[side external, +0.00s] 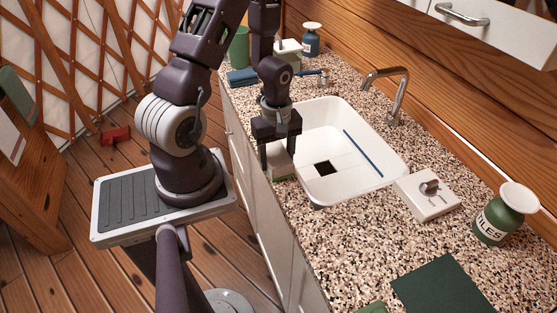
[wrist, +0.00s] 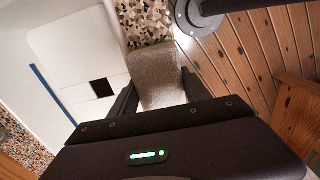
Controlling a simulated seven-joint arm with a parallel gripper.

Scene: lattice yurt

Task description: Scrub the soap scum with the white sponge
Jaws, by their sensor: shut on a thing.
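My gripper (side external: 279,150) points down over the counter strip at the sink's near-left edge. Its fingers are shut on the white sponge (wrist: 155,75), a pale, speckled block that fills the gap in the wrist view. In the side external view the sponge (side external: 281,161) is partly hidden by the fingers, with a green strip at its underside. The white sink (side external: 392,160) lies just right of my gripper, with a dark square opening in its floor. I cannot make out any soap scum. I cannot tell whether the sponge touches the counter.
A blue strip (side external: 362,153) lies in the sink, and a metal faucet (side external: 398,95) stands behind it. A white plate with a knob (side external: 427,194), a labelled green bottle (side external: 498,218) and a dark green sheet (side external: 440,287) are to the right. Speckled counter (side external: 340,235) in front is clear.

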